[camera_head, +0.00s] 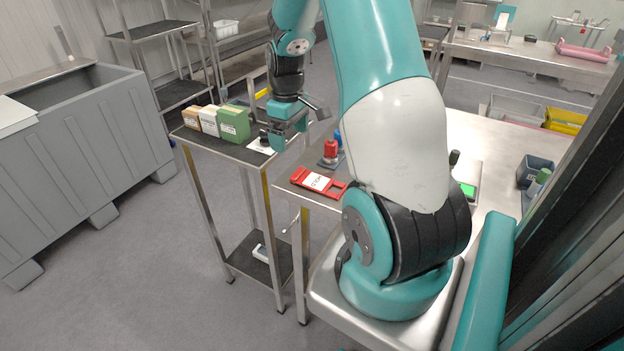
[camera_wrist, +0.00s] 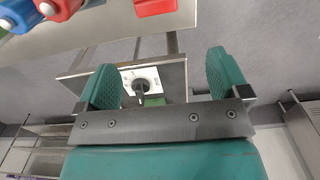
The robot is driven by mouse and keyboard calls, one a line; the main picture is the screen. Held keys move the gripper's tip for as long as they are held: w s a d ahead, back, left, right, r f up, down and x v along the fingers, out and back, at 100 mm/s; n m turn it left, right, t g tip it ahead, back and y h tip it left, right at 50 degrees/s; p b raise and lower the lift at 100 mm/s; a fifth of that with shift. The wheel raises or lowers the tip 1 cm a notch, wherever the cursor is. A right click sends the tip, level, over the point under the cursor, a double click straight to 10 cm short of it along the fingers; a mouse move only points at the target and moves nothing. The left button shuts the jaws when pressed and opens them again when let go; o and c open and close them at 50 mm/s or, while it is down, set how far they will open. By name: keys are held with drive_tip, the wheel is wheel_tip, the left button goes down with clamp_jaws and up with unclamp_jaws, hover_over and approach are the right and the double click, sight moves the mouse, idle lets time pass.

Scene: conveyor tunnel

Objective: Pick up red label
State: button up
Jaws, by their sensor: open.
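A flat red label (camera_head: 319,183) with a white panel and dark lettering lies on the front left part of the steel table. A red piece, likely part of the same label (camera_wrist: 155,6), shows at the top edge of the wrist view. My gripper (camera_head: 282,137) is open and empty. It hangs to the left of the label and above it, over the black-topped side stand (camera_head: 226,148).
A red-topped item (camera_head: 330,149) and a blue item (camera_wrist: 22,14) stand behind the label. Brown, white and green boxes (camera_head: 234,123) stand on the side stand. A large grey bin (camera_head: 85,130) is at left. A gap separates stand and steel table.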

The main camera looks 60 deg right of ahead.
approach(295, 169)
drive_tip(key=a+f, duration=0.1)
drive_tip(key=s+a+f, duration=0.1)
drive_tip(key=shift+a+p, duration=0.3)
drive_tip(key=shift+a, duration=0.05)
drive_tip(key=shift+s+d+f+p, duration=0.15)
drive_tip(key=shift+f+p, duration=0.1)
drive_tip(key=shift+f, duration=0.65)
drive_tip(key=shift+s+a+f+p, duration=0.1)
drive_tip(key=shift+s+f+p, duration=0.1)
drive_tip(key=shift+f, duration=0.75)
drive_tip(key=shift+s+d+f+p, duration=0.1)
drive_tip(key=shift+f+p, duration=0.15)
drive_tip(key=shift+f, duration=0.65)
drive_tip(key=c, duration=1)
drive_tip(key=shift+r, duration=0.1)
wheel_tip(295, 169, up, 20)
drive_tip(key=shift+f+b, duration=0.1)
drive_tip(key=shift+b, duration=0.85)
drive_tip(key=shift+o, duration=0.4)
drive_tip(key=c, duration=0.5)
